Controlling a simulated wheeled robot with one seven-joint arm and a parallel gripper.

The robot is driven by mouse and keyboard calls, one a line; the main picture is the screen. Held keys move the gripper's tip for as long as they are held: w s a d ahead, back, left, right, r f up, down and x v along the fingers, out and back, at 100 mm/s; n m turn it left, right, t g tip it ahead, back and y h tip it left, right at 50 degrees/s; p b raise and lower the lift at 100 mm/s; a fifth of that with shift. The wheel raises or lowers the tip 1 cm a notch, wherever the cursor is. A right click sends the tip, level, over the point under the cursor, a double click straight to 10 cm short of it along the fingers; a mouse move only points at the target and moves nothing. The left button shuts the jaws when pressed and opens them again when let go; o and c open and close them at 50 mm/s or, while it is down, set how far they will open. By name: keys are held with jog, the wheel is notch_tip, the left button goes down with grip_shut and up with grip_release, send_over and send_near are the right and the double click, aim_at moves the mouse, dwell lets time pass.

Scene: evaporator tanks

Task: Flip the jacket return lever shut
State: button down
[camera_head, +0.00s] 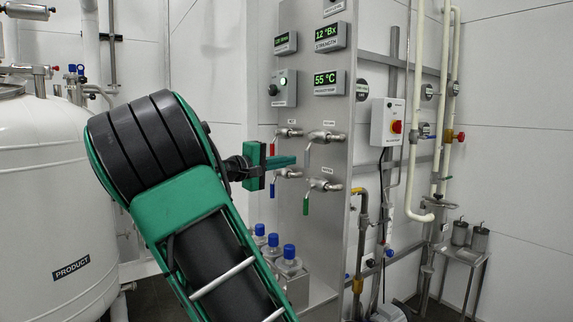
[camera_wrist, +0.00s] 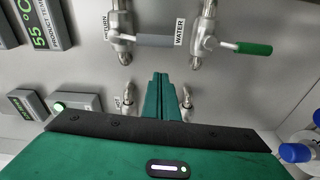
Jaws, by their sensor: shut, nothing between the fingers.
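The jacket return valve (camera_head: 325,137) is at the upper right of the group on the steel panel. Its grey lever (camera_head: 307,157) hangs down, across the horizontal valve body. In the wrist view, turned sideways, the valve (camera_wrist: 122,38) is beside the RETURN label and its grey lever (camera_wrist: 154,40) points right. My green gripper (camera_head: 295,161) is shut and empty, its tips just left of the grey lever. In the wrist view the shut fingers (camera_wrist: 160,76) point toward the lever's free end, with a small gap visible; depth is hard to judge.
The water valve (camera_wrist: 205,42) with a green lever (camera_wrist: 250,48) is below the return valve. Two more valves are on the left, with a red lever (camera_head: 272,147) and a blue lever (camera_head: 272,188). Blue-capped bottles (camera_head: 289,260) stand below. A white tank (camera_head: 45,180) is at left.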

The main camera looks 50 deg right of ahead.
jog(key=w+a, duration=0.1)
jog(key=a, duration=0.7)
jog(key=shift+w, duration=0.2)
